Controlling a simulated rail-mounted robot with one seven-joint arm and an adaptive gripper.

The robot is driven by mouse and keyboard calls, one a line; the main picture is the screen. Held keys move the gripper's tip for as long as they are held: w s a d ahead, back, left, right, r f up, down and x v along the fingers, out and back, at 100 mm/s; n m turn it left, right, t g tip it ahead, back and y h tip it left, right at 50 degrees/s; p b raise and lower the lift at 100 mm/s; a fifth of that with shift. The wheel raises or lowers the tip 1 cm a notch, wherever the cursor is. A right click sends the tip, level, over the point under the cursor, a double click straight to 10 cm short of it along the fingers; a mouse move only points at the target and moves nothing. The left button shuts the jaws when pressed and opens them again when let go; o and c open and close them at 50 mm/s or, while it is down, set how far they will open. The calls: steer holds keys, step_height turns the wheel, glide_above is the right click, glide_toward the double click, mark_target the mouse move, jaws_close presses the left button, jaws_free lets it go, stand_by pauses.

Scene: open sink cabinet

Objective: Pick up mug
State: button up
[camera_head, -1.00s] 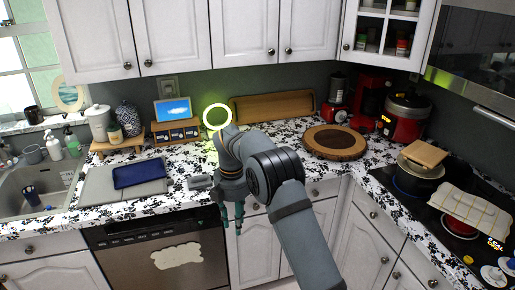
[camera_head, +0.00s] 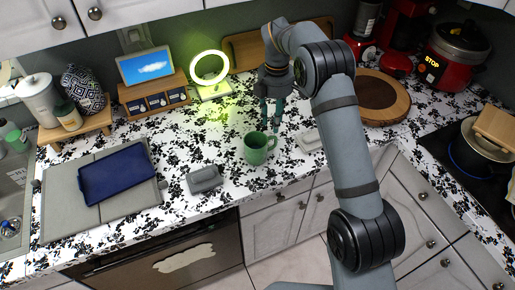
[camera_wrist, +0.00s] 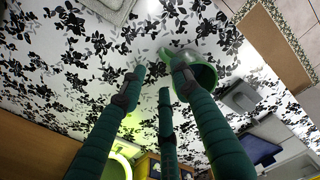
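The green mug (camera_head: 256,149) stands upright on the patterned counter near its front edge, with its handle toward the right. My gripper (camera_head: 272,122) points down above the counter, just behind the mug. Its teal fingers are spread, with nothing held between them. In the wrist view the mug (camera_wrist: 206,75) is partly covered by the tip of the right finger of my gripper (camera_wrist: 162,85). I cannot tell there whether that finger touches the mug.
A small grey dish (camera_head: 204,179) lies left of the mug, and a pale dish (camera_head: 309,141) lies right of it. A lit ring lamp (camera_head: 209,68) stands behind. A blue tray (camera_head: 117,174) lies on a grey mat at left. A round wooden board (camera_head: 384,97) is at right.

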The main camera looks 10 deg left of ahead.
mark_target(275, 145)
steer(key=f, duration=0.3)
steer(key=shift+s+d+f, duration=0.2)
steer(key=shift+s+f, duration=0.05)
steer(key=shift+s, duration=0.1)
steer(key=f+p, duration=0.2)
steer(key=f, duration=0.1)
steer(key=f+p, duration=0.1)
steer(key=f, duration=0.1)
steer(key=shift+s+d+f, duration=0.15)
steer(key=shift+d+f, duration=0.1)
steer(key=shift+d, duration=0.1)
steer(key=shift+a+f, duration=0.1)
steer(key=shift+f, duration=0.1)
steer(key=shift+c, duration=1.2)
jaws_close()
